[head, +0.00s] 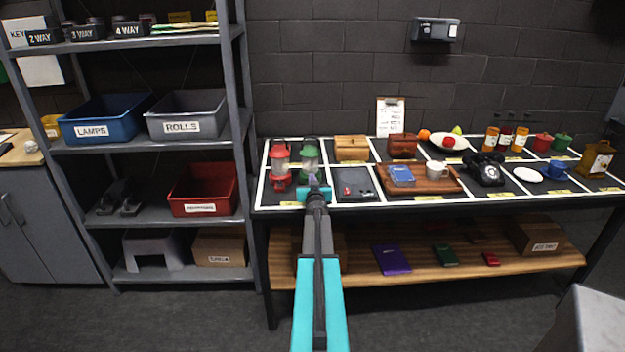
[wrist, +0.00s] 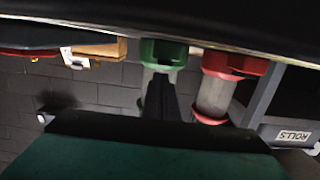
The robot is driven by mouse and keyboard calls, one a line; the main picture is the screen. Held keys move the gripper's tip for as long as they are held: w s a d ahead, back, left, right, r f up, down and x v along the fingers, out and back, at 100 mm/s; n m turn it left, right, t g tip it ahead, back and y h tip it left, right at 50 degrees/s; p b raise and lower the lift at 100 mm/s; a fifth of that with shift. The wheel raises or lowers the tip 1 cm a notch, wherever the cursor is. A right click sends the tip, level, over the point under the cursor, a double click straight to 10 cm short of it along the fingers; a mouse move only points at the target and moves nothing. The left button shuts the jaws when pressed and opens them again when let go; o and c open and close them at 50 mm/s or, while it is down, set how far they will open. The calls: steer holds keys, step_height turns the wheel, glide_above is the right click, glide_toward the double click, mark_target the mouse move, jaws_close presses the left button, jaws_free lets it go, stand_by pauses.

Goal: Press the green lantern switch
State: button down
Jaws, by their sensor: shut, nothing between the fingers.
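The green lantern (head: 310,154) stands upright on the display table, near its left end. In the wrist view, which is upside down, the green lantern (wrist: 164,50) is straight ahead of my gripper. My gripper (head: 314,183) is shut and empty, at the front of the green lantern and over its lower part in the head view. In the wrist view my gripper (wrist: 160,98) overlaps the lantern; I cannot tell whether it touches. The lantern's switch cannot be made out. The red lantern (head: 280,165) stands just left of the green one; the wrist view shows it too (wrist: 213,92).
A dark tablet-like panel (head: 355,190) lies right of my gripper, with a wooden box (head: 351,149) behind. A tray (head: 447,187) with a blue book and white mug is farther right. A metal shelf with bins (head: 203,208) stands left of the table (head: 262,196).

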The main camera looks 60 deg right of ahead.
steer(key=shift+f, duration=0.4)
steer(key=shift+s+d+r+p, duration=0.15)
steer(key=shift+d+p, duration=0.05)
steer(key=shift+p, duration=0.55)
